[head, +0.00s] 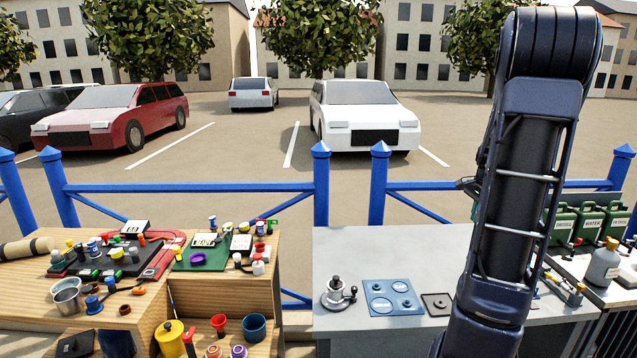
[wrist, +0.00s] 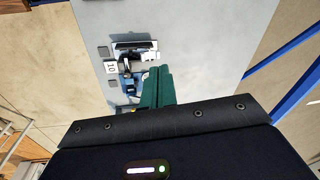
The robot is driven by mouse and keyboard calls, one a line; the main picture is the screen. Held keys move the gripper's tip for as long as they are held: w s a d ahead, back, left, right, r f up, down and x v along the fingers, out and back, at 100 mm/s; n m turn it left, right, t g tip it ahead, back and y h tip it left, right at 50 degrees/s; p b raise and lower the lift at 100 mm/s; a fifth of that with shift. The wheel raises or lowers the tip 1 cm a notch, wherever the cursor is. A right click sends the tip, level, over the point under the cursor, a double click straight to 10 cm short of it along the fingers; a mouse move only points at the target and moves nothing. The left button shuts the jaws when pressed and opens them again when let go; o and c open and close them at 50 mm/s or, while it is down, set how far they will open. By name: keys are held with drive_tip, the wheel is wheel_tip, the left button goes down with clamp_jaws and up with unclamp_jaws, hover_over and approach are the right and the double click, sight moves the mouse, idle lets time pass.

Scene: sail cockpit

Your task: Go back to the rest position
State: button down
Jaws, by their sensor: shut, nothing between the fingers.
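My gripper (wrist: 157,86) shows in the wrist view as green fingers held together, with nothing between them. It is above the grey worktop (wrist: 200,28), which carries a small cluster of parts beside a white tag (wrist: 111,68) marked 10. In the head view my dark arm stands upright on the right and hides most of the gripper. Only a dark and green edge shows at the arm's left side, above the grey bench (head: 400,250). No rest position is marked in either view.
The grey bench carries a winch-like part (head: 337,292), a blue plate (head: 391,299) and a small dark plate (head: 437,304). A cluttered wooden bench (head: 225,287) stands left. Green canisters (head: 588,226) and a grey bottle (head: 603,263) stand right. A blue railing (head: 200,187) runs behind.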

drive_tip(key=s+a+r+n, duration=0.2)
drive_tip(key=a+r, duration=0.1)
drive_tip(key=a, duration=0.2)
drive_tip(key=s+a+r+n, duration=0.2)
drive_tip(key=s+a+r, duration=0.1)
drive_tip(key=a, duration=0.2)
drive_tip(key=s+a+r+n+t, duration=0.2)
drive_tip(key=s+a+r+n, duration=0.1)
drive_tip(key=s+a+n, duration=0.8)
drive_tip(key=shift+s+a+r+t, duration=0.2)
drive_tip(key=shift+s+a+t, duration=0.2)
drive_tip(key=shift+s+a, duration=2.55)
drive_tip(key=shift+s+d, duration=0.85)
